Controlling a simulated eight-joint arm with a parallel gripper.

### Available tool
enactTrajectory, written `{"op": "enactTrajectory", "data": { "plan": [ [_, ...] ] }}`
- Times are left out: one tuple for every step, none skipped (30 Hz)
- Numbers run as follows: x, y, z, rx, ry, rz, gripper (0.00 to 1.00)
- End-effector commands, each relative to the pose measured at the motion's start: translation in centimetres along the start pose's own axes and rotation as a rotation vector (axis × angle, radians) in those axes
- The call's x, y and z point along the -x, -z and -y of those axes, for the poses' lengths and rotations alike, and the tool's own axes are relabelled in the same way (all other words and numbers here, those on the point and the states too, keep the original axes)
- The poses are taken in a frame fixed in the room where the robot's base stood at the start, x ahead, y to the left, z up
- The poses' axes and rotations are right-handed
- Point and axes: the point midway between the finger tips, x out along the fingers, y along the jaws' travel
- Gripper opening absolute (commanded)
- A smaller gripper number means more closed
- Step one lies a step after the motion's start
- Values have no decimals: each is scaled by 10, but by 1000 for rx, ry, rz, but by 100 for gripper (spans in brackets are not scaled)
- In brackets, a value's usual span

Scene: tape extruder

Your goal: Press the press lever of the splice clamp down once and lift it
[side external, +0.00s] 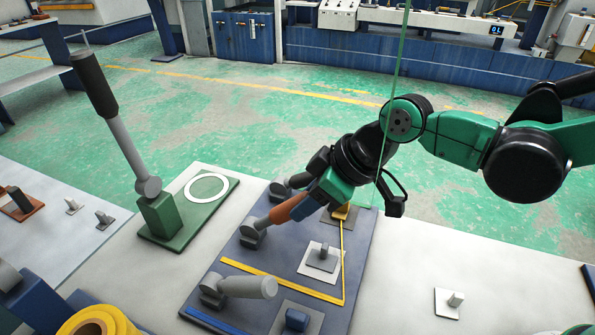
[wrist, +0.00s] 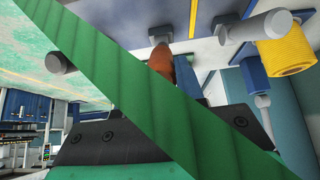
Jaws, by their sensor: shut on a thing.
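The orange-brown lever (side external: 287,209) stands on the blue-grey board (side external: 205,262) and leans up to the right from a grey pivot (side external: 252,236). My gripper (side external: 308,203) is shut on its upper end, coming from the upper right. In the wrist view the orange-brown handle (wrist: 160,58) shows between the pivot and my gripper, partly hidden by a green diagonal band (wrist: 130,85). The band also covers much of the grip. I cannot read any label naming this lever as the press lever.
A grey-handled lever (side external: 243,287) lies low at the board's front left. A tall dark-handled lever (side external: 95,85) rises from a green base (side external: 188,226) to the left. A yellow roll (side external: 95,322) is at the bottom left. The bench right of the board is mostly clear.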

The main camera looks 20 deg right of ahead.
Motion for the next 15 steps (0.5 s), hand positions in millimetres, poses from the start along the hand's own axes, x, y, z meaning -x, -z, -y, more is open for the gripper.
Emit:
{"op": "enactTrajectory", "data": {
  "plan": [
    [0,-1,1,0,4,3,0],
    [0,-1,1,0,4,3,0],
    [0,0,1,0,4,3,0],
    [0,0,1,0,4,3,0],
    [0,0,1,0,4,3,0],
    [0,-1,1,0,4,3,0],
    [0,-1,1,0,4,3,0],
    [0,-2,1,0,4,3,0],
    [-1,-4,1,0,4,3,0],
    [-2,-5,1,0,3,3,0],
    [-2,-7,1,0,3,3,0],
    [-3,-10,1,-1,3,3,0],
    [-4,-12,1,-1,3,2,0],
    [-5,-14,1,-1,3,2,0],
    [-5,-17,1,-1,3,2,0]
  ]
}}
